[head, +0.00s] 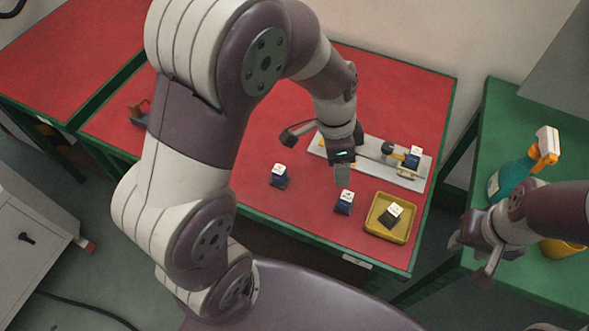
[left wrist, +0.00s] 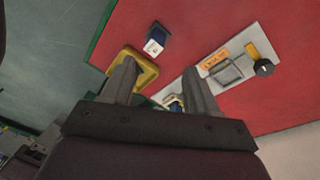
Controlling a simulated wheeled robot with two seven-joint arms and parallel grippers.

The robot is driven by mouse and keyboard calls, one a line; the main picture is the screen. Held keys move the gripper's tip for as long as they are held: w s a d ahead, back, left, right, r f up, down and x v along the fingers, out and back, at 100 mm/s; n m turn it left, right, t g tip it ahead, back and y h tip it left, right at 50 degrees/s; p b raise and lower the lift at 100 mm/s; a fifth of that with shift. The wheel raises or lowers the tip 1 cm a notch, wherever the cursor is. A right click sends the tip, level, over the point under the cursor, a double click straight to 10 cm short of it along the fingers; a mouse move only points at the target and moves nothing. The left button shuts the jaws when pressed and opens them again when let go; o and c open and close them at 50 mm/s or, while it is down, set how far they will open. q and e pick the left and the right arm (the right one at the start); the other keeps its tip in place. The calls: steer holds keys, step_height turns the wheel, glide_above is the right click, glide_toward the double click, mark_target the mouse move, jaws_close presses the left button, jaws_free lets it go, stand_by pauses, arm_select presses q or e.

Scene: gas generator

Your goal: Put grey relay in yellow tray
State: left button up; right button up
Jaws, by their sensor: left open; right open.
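The grey relay (head: 393,214), dark-bodied with a white top, lies tilted inside the yellow tray (head: 374,228) at the red table's front right. The tray (left wrist: 148,77) also shows in the left wrist view, partly behind a finger; I cannot make out the relay there. My left gripper (head: 342,180) is above the table, left of and behind the tray, with its jaws apart in the left wrist view (left wrist: 160,66). It holds nothing visible. My right gripper (head: 470,258) is open and empty at the right, by the green table.
Blue relays with white tops stand on the red table (head: 279,177), near the tray (head: 344,202), and on the grey plate's right end (head: 414,158). The grey plate (head: 425,180) carries fittings. A spray bottle (head: 515,176) stands on the green table (head: 500,125).

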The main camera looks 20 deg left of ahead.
arm_select(q)
steer(key=s+a+n+t+y, duration=0.1)
steer(key=s+a+n+y, duration=0.1)
steer(key=s+a+n, duration=0.4)
steer(key=a+n, duration=0.2)
steer(key=n, duration=0.3)
steer(key=shift+s+a+n+t, duration=0.3)
steer(key=shift+s+a+n, duration=0.1)
